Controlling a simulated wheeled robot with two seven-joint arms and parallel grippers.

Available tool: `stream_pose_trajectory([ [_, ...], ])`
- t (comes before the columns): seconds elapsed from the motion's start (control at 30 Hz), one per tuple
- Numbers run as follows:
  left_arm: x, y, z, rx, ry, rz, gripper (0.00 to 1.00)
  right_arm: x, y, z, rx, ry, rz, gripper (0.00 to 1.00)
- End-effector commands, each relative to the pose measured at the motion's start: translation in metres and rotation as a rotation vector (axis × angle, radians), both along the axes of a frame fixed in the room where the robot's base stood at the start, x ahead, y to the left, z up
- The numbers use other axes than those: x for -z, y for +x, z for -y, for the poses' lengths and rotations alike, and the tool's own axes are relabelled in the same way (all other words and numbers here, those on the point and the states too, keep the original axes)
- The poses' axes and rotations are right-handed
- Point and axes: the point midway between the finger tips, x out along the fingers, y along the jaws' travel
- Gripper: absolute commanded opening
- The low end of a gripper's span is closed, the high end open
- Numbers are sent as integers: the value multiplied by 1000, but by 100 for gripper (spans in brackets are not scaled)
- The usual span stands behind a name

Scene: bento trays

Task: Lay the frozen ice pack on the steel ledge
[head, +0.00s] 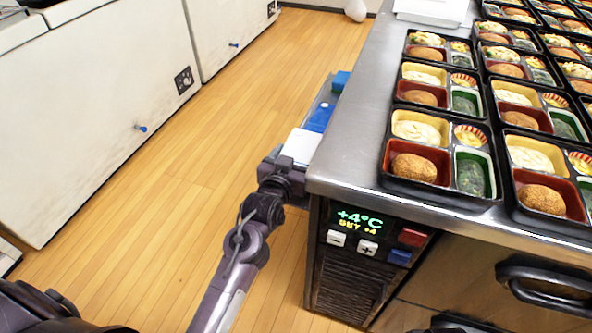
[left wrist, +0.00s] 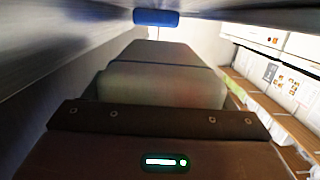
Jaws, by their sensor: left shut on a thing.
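My left gripper (head: 318,120) is beside the left side of the steel counter, a little below its top edge. It is shut on the ice pack, which shows as a blue piece (head: 321,117), partly hidden by the gripper and the counter edge. In the left wrist view, a pale grey block (left wrist: 160,84) lies ahead of the dark gripper body, with a blue roll-shaped end (left wrist: 156,18) beyond it; I cannot tell which part is the pack. The steel ledge shows as the bare strip (head: 352,115) along the counter's left edge, left of the trays. My right gripper is not in view.
Several filled bento trays (head: 442,145) stand in rows right of the bare strip. A white box (head: 432,10) is at its far end. The counter front has a green +4°C display (head: 358,219). White cabinets (head: 90,110) stand left, across the open wooden floor (head: 175,200).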

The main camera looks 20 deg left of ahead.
Motion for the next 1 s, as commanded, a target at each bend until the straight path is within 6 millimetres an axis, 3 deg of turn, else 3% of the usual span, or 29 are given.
stream_pose_trajectory([
  [0.17, 19, 0, 0, 0, -1, 0, 45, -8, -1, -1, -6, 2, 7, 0],
  [0.3, 39, 0, 0, 0, -1, 0, 45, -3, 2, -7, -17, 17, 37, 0],
  [0.67, 43, 0, 0, 0, 0, 2, 45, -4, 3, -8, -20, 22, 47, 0],
  [0.7, 44, 0, 0, 0, 0, -1, 80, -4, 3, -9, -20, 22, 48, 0],
  [0.87, 44, 0, 0, 0, 0, -1, 99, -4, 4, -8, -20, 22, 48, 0],
  [1.0, 44, 0, 0, 0, 0, -1, 99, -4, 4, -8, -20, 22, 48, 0],
])
